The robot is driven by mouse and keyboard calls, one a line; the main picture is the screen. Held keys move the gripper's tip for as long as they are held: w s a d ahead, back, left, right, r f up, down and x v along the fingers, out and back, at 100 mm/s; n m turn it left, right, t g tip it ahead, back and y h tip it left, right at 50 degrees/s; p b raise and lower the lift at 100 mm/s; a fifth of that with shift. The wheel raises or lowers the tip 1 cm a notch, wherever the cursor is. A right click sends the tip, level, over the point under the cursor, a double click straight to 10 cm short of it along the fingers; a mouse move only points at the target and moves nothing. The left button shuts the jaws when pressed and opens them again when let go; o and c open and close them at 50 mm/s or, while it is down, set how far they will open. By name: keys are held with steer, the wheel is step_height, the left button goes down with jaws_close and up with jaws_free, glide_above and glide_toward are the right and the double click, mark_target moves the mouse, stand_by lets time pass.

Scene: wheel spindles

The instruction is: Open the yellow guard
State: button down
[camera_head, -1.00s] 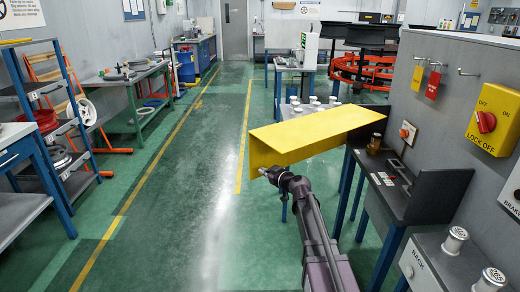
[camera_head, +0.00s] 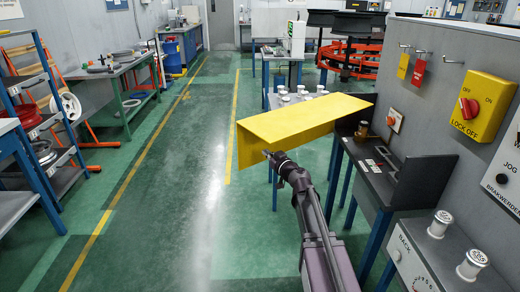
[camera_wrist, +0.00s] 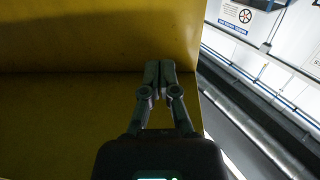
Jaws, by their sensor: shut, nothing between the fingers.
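The yellow guard (camera_head: 305,118) is a bent sheet with a flat top and a front flap (camera_head: 250,148) hanging down at its left end. It sticks out to the left from the dark machine bench. My gripper (camera_head: 268,154) is at the lower part of the flap, with its tip at or very near the yellow sheet. In the wrist view my gripper (camera_wrist: 160,68) has its fingers together and empty, with the guard's yellow inner faces (camera_wrist: 75,110) filling the left side. Whether the fingertips touch the sheet cannot be told.
The bench (camera_head: 400,185) with a brass-coloured fitting (camera_head: 362,130) stands right of my arm. A yellow lock-off switch box (camera_head: 483,106) and hanging tags (camera_head: 418,72) are on the wall. The green floor at left is clear.

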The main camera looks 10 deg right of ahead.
mark_target(251, 140)
steer(key=x, duration=1.3)
steer(key=shift+w+a, duration=0.15)
steer(key=shift+w, duration=0.05)
